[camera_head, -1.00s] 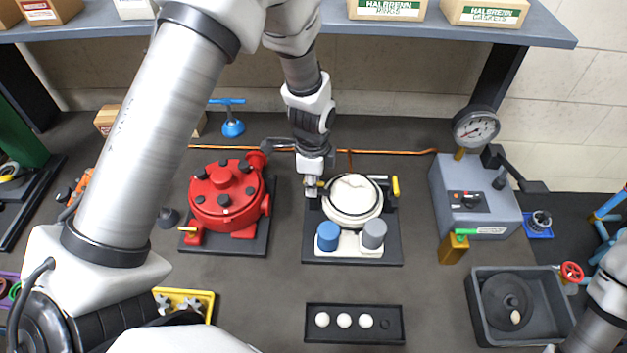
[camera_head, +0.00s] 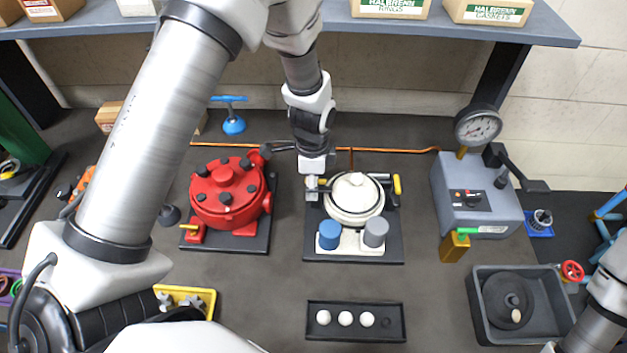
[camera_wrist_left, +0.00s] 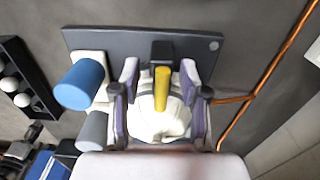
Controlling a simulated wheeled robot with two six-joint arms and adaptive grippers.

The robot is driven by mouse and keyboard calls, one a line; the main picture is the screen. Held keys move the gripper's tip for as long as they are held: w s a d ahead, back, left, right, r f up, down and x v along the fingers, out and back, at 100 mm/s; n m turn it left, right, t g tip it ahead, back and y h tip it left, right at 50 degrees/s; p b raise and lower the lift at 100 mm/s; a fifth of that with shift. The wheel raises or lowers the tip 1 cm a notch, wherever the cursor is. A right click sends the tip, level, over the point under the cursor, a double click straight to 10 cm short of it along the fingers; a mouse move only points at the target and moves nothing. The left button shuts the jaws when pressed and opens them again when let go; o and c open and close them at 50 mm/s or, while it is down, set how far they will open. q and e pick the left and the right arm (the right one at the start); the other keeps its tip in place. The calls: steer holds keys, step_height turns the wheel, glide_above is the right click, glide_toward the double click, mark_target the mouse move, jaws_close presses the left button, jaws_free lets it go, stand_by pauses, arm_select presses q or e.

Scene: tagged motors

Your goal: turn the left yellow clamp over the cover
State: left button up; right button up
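The white round cover (camera_head: 354,196) sits in a pump body on a dark plate (camera_head: 382,254). A blue cylinder (camera_head: 329,235) and a grey cylinder (camera_head: 375,233) stand in front of it. The left yellow clamp (camera_wrist_left: 162,88) shows in the left wrist view, upright in the picture at the cover's edge. My left gripper (camera_wrist_left: 160,88) is open, with one finger on each side of this clamp and a gap to both. In the head view the left gripper (camera_head: 318,187) partly hides the clamp. The right yellow clamp (camera_head: 397,184) stands at the cover's other side. My right gripper is out of view.
A red pump (camera_head: 227,194) stands left of the plate. A copper pipe (camera_head: 400,149) runs behind. A gauge box (camera_head: 473,198) is on the right. A black tray (camera_head: 355,337) with white balls lies in front, and a grey bin (camera_head: 481,313) at lower right.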

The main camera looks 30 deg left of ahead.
arm_select(q)
steer(key=shift+r, duration=0.1)
step_height(320, 180, up, 12)
stand_by(0.4)
steer(key=shift+w+a, duration=0.1)
